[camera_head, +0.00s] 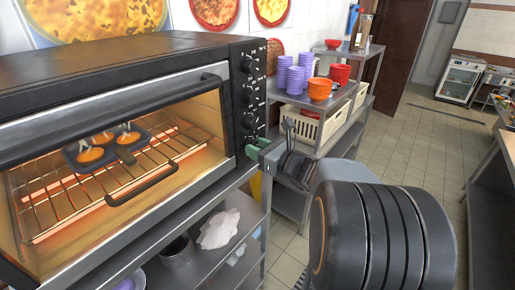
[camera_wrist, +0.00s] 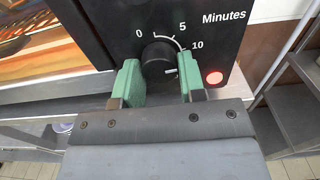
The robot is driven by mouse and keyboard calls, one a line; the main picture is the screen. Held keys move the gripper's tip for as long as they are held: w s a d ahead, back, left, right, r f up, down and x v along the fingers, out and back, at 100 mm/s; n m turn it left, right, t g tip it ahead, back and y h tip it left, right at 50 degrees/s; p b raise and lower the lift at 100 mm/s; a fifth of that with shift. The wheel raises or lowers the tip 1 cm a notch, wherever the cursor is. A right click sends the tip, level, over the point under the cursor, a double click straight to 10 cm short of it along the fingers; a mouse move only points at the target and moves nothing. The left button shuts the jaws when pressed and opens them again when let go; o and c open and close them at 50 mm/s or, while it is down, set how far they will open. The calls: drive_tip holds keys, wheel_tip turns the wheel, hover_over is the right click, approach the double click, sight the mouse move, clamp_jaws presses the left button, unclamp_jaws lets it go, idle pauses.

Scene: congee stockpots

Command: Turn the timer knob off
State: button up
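The timer knob (camera_wrist: 158,58) is a round black knob on the oven's black panel, under the marks 0, 5 and 10 and the word Minutes. Its white mark points to the lower right, past the 10. My gripper (camera_wrist: 162,80) is at the knob, with one green finger on its left and one on its right. I see no clear gap on either side, but cannot tell whether the fingers press on it. A red light (camera_wrist: 214,77) glows beside the knob. In the head view my gripper (camera_head: 258,148) is at the panel's lower end and the knob is hidden.
The black oven (camera_head: 120,50) glows inside and holds a dark tray (camera_head: 122,146) of orange food on its rack. A handle bar crosses its front. A metal shelf (camera_head: 345,95) with stacked bowls stands beyond. The tiled floor (camera_head: 420,140) to the right is clear.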

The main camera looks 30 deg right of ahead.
drive_tip(key=c, duration=0.4)
drive_tip(key=shift+f+n+b, duration=0.15)
drive_tip(key=shift+n+b, duration=0.15)
drive_tip(key=shift+b, duration=0.25)
drive_tip(key=n+b, duration=2)
drive_tip(key=b, duration=0.9)
drive_tip(key=shift+d, duration=0.1)
drive_tip(key=shift+r, duration=0.25)
